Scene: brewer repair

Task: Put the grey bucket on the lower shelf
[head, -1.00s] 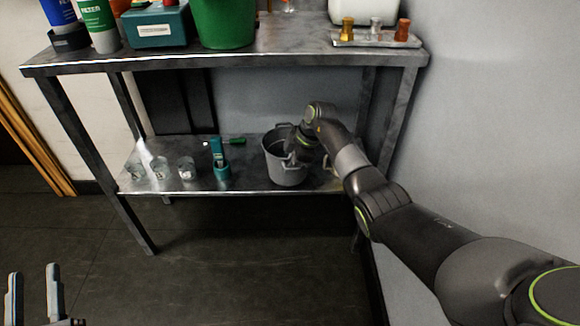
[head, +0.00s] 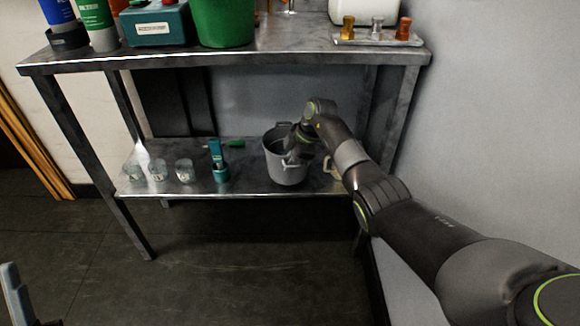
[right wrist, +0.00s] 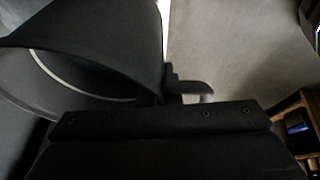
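The grey bucket (head: 286,170) stands upright on the lower shelf (head: 250,186), towards its right end. My right gripper (head: 297,152) reaches down over the bucket's rim from the right. Its fingertips are hidden by the bucket and the wrist, so its grip on the rim is unclear. In the right wrist view the bucket (right wrist: 100,45) shows dark and close, against the gripper body at the bottom. My left gripper (head: 15,295) is at the lower left corner, mostly cut off, with one finger showing, away from the shelf.
Several glass cups (head: 157,170) and a teal tool holder (head: 220,172) stand left of the bucket. A green-handled tool (head: 235,143) lies behind. A pale object (head: 330,168) is right of the bucket. The upper shelf holds a green bucket (head: 224,22) and a teal box (head: 155,25).

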